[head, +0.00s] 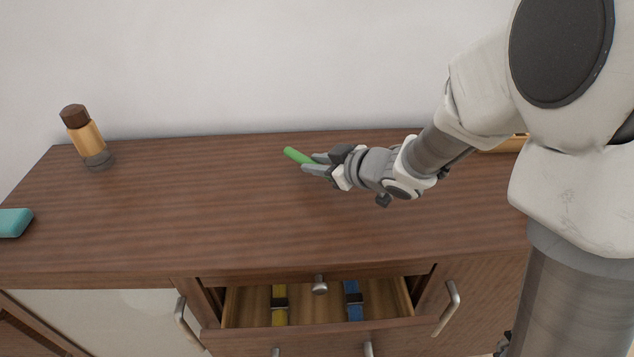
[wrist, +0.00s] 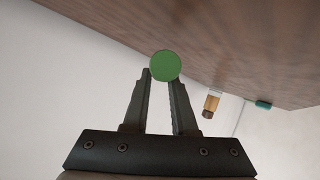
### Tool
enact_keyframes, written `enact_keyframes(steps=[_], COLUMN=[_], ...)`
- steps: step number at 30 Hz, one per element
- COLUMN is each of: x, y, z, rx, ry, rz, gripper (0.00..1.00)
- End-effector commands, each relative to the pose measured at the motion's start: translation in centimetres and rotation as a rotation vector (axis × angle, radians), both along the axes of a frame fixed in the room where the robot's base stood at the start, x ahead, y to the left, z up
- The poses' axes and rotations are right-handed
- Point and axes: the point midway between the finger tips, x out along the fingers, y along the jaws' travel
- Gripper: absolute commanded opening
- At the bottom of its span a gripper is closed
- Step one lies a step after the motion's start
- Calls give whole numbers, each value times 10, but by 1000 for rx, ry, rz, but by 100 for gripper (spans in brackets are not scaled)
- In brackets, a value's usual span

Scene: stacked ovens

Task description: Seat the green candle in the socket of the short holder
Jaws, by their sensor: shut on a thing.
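The green candle (head: 295,155) is held in my gripper (head: 314,163) above the back middle of the wooden cabinet top. It lies nearly flat, with its free end pointing left. In the wrist view the candle (wrist: 165,65) shows end-on as a round green disc between the two fingertips. My gripper is shut on it. I cannot make out the short holder or its socket in either view; part of the top at the right is hidden behind my arm.
An amber bottle-like thing with a brown cap and grey base (head: 87,138) stands at the back left. A teal block (head: 14,222) lies at the left edge. An open drawer (head: 319,305) holds a yellow and a blue strip. A tan thing (head: 508,144) is partly hidden behind my arm.

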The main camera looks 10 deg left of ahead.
Motion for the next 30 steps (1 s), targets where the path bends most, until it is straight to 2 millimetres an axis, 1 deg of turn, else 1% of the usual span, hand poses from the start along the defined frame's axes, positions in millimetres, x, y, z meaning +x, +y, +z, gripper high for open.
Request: enact_keyframes(steps=[6,9,16,21,22,23,24,30], x=[0,0,0,0,0,0,0,0], y=[0,-1,-1,-1,-1,-1,-1,-1], z=[-31,-40,-38,-44,-42,-42,-42,-42], rx=[-1,-2,-1,-2,-1,-1,-1,-2], ry=[2,0,-2,-1,-1,-1,-1,0], rz=[0,-1,-1,-1,-1,-1,-1,0], gripper=[0,0,0,0,31,36,38,38])
